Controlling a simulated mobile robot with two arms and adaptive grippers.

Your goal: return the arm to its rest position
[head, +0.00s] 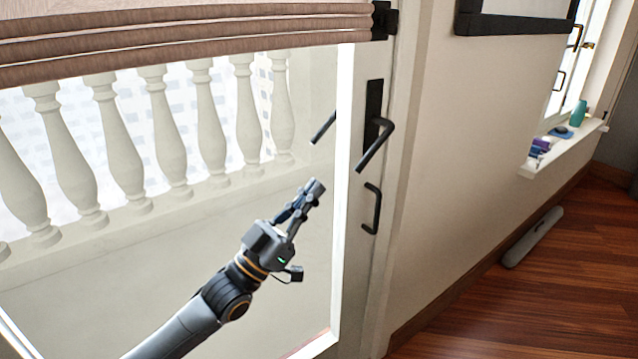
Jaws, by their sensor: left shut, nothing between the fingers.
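My left gripper (312,188) shows in the head view at the lower middle, its arm coming in from the bottom left. Its fingers are shut with nothing between them and point up and to the right. It is raised in front of the glass of a white door (350,250). In the picture it lies left of the black lever handle (375,143) and the black pull handle (374,208), apart from both. My right gripper is not in view.
A wooden blind (180,35) hangs across the glass top. Pale balusters (115,130) stand outside. At the right are a beige wall (460,160), a window sill (545,160) with small items and a grey slab (533,237) on the floor. The wooden floor (500,310) is otherwise clear.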

